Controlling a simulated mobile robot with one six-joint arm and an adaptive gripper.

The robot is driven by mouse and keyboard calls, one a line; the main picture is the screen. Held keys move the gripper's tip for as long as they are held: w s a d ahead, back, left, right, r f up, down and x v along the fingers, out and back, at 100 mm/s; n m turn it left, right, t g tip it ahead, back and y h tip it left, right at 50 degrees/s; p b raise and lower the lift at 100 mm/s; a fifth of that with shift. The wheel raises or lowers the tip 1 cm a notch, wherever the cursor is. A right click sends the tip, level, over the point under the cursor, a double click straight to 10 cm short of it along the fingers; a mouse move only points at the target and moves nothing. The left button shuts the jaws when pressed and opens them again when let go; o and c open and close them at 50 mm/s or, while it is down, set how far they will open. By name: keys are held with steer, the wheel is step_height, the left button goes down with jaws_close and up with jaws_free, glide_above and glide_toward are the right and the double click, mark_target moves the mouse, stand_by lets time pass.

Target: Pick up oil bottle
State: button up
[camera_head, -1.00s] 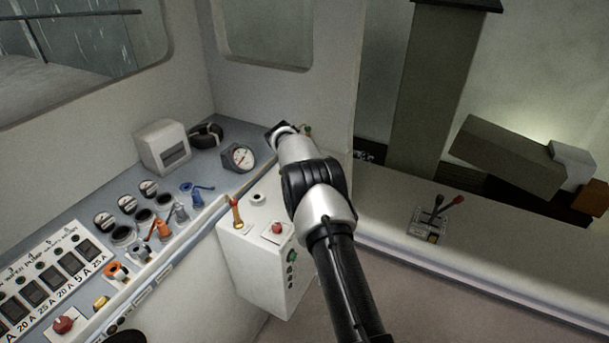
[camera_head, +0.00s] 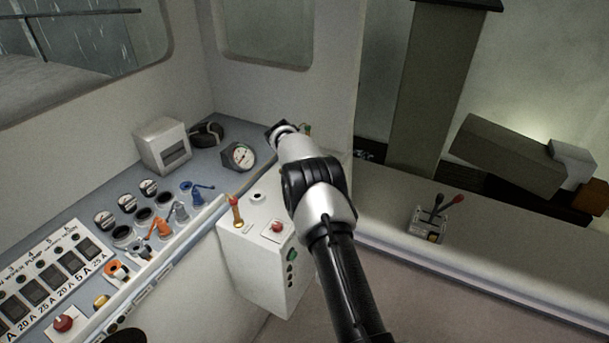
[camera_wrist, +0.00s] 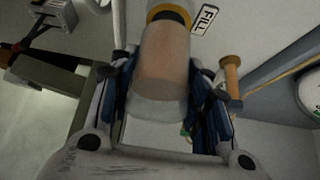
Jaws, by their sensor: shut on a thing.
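The oil bottle (camera_wrist: 165,60) shows in the wrist view as a pinkish-brown, see-through cylinder with a pale lower end and a dark and yellow ring at its far end. My gripper (camera_wrist: 160,98) is shut on it, with a dark blue finger on each side. In the head view my wrist and arm hide the bottle and the fingers. Whether the bottle touches a surface cannot be told.
A white box (camera_head: 270,262) with an orange-handled lever (camera_head: 237,213) and red button stands beside my arm. The lever also shows near my right finger (camera_wrist: 231,75). A throttle box (camera_head: 428,224) sits on the right ledge.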

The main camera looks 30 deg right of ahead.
steer(key=shift+r, duration=0.15)
steer(key=shift+w+r, duration=0.1)
steer(key=shift+r, duration=0.4)
step_height(320, 180, up, 19)
steer(key=p, duration=0.2)
steer(key=shift+p, duration=0.3)
steer(key=shift+f, duration=0.1)
steer(key=w+a+f+n+t+y, duration=0.1)
steer(key=w+a+f+n+y, duration=0.1)
steer(key=a+f+n, duration=0.4)
steer(key=w+a+f+n+t+y+b, duration=0.1)
steer(key=a+f+n+y, duration=0.3)
steer(key=a, duration=0.6)
step_height(320, 180, down, 2)
steer(key=shift+w+a+f+n+t+b, duration=0.25)
steer(key=shift+w+a+n+t, duration=0.2)
steer(key=shift+w+n, duration=0.4)
steer(key=shift+s+f, duration=0.1)
steer(key=shift+s, duration=0.05)
